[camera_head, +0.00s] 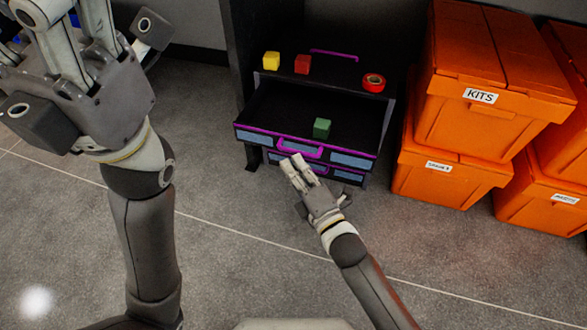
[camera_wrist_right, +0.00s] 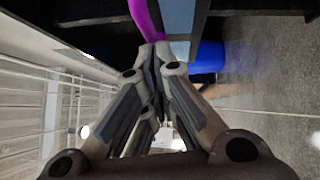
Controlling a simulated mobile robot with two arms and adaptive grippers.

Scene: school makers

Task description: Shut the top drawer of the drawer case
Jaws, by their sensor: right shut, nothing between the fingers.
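The dark drawer case (camera_head: 385,115) stands on the floor with its top drawer (camera_head: 262,117) pulled out. The drawer front has a purple handle (camera_head: 299,148) and blue-grey label panels, and a green cube (camera_head: 322,128) lies inside. My right gripper (camera_head: 297,162) is shut and empty, its fingertips just in front of the drawer front near the handle. In the right wrist view the shut fingertips (camera_wrist_right: 157,50) are close to the purple handle (camera_wrist_right: 146,17); I cannot tell whether they touch. My left gripper (camera_head: 90,65) is raised at the upper left, its fingers spread apart.
A yellow cube (camera_head: 271,61), a red cube (camera_head: 302,64) and a red tape roll (camera_head: 373,82) sit on top of the case. Orange bins (camera_head: 450,125) are stacked close to its right. The grey floor (camera_head: 230,260) in front is clear.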

